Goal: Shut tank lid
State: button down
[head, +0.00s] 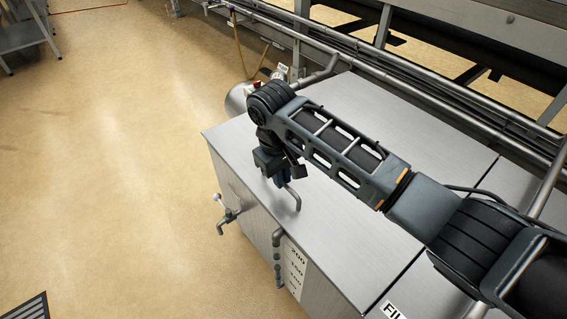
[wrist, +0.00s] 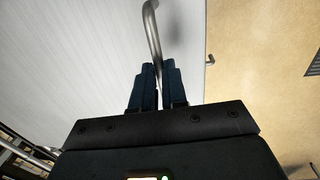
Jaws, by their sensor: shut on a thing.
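The tank lid (head: 365,118) is a flat grey metal panel lying level on top of the tank, and it also shows in the wrist view (wrist: 75,65). A bent metal bar handle (head: 295,197) stands at the lid's front part; in the wrist view the handle (wrist: 151,25) runs down between my fingers. My gripper (head: 278,182) is shut on this handle, with its dark blue fingers (wrist: 155,85) on either side of it. My arm covers part of the lid in the head view.
A valve with a lever (head: 229,215) sticks out of the tank's front, beside a level pipe (head: 277,255) and number scale (head: 294,268). Metal pipes (head: 440,95) run behind the lid.

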aim_at(280, 194)
jog(key=shift+s+a+f, duration=0.15)
jog(key=shift+f, duration=0.65)
jog(key=shift+s+a+f, duration=0.15)
jog(key=shift+f, duration=0.65)
jog(key=c, duration=1.5)
grip_release()
jog(key=shift+f, duration=0.1)
jog(key=o, duration=0.3)
jog(key=shift+o, duration=0.2)
jog(key=shift+w, duration=0.1)
jog(key=shift+r, duration=0.25)
jog(key=shift+r, duration=0.25)
notch_tip(280, 194, up, 7)
jog(key=p, duration=0.1)
jog(key=shift+s+a, duration=0.2)
jog(key=shift+a, duration=0.1)
